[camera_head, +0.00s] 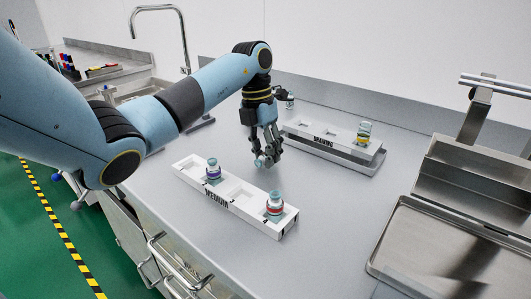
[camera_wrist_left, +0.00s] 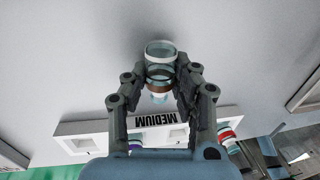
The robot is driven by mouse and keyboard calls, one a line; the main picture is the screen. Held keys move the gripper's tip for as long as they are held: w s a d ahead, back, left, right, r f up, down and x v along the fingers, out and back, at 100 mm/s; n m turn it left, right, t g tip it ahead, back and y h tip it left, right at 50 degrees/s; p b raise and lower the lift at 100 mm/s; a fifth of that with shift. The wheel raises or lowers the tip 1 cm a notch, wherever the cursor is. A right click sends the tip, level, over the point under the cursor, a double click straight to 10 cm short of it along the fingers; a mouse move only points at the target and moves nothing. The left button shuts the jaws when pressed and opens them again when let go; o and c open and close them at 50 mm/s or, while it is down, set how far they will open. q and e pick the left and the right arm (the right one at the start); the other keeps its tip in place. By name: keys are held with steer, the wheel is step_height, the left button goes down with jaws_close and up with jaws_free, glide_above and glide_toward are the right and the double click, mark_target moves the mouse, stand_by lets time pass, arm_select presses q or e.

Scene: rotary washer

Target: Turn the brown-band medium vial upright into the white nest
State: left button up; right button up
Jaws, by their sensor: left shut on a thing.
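My left gripper (camera_head: 266,160) is shut on a clear vial with a brown band (camera_wrist_left: 159,86), held above the counter behind the white nest. The white nest (camera_head: 250,217), marked MEDIUM, holds a purple-band vial (camera_head: 213,169) and a red-band vial (camera_head: 275,203). An empty recess lies between them. My right gripper is out of view.
A steel machine (camera_head: 465,225) stands at the right. The counter between nest and rack is clear.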

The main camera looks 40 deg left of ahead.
arm_select(q)
steer(key=shift+f+b, duration=0.4)
steer(key=shift+f, duration=0.15)
steer(key=o, duration=1)
steer(key=r, duration=0.5)
steer(key=a+r, duration=0.1)
steer(key=r, duration=0.1)
steer(key=shift+s+a+r, duration=0.1)
steer(key=shift+r, duration=0.15)
stand_by(0.5)
